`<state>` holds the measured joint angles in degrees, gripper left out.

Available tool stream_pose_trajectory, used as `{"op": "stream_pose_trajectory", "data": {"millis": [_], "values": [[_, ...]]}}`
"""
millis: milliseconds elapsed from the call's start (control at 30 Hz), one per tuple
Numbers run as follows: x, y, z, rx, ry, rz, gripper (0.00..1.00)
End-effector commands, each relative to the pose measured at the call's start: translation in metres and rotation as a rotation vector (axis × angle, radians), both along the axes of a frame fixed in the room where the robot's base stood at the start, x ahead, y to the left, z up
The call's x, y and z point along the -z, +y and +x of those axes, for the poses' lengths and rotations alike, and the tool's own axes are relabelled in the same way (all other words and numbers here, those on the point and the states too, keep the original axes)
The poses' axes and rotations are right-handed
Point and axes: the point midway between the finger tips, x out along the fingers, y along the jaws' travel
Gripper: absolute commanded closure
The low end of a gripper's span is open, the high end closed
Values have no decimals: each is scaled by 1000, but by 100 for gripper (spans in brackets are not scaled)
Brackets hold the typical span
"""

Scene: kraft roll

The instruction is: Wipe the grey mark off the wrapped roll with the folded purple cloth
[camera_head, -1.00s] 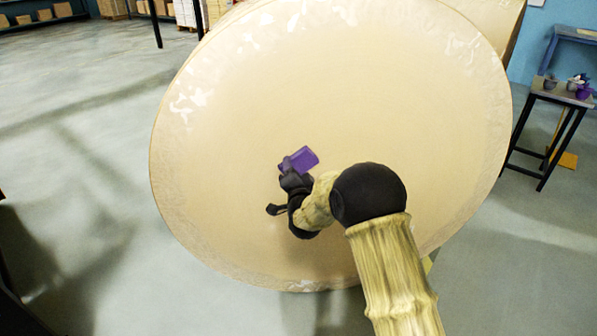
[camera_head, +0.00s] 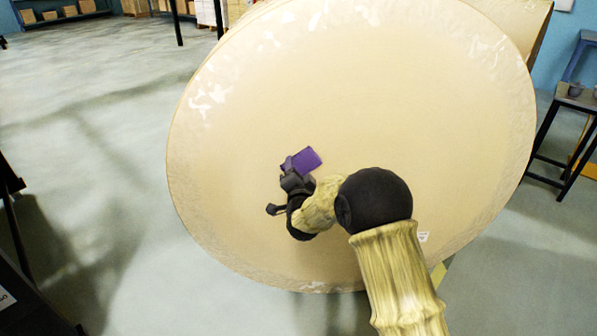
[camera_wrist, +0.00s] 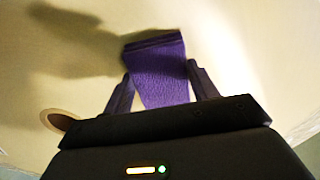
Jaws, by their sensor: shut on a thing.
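The wrapped roll (camera_head: 400,110) fills the middle of the head view, its round, tan end face toward me. My gripper (camera_head: 291,170) is in front of that face, a little below its middle. It is shut on the folded purple cloth (camera_head: 306,159). In the wrist view the cloth (camera_wrist: 160,72) hangs between my two fingers (camera_wrist: 160,88), its far edge near or against the tan surface; I cannot tell whether it touches. No grey mark is plain in either view; my arm hides part of the face.
A dark-legged stand (camera_head: 577,98) with small items is at the right. Shelves with boxes (camera_head: 68,11) line the back left. A dark structure (camera_head: 25,300) is at the lower left. The grey floor (camera_head: 90,120) at left is open.

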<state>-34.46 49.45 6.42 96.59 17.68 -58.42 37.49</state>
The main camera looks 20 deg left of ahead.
Motion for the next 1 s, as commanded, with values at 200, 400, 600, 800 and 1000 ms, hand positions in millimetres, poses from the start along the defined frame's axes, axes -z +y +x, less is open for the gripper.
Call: {"op": "stream_pose_trajectory", "data": {"millis": [200, 400, 600, 800, 1000], "values": [[1, -6, -12, 2, 0, 0, 60], [1, -14, -26, 4, 0, 0, 60], [1, -18, -42, 2, -1, 0, 60], [0, -23, -54, 0, 0, 0, 60], [0, -24, -54, 2, 0, 0, 60]]}}
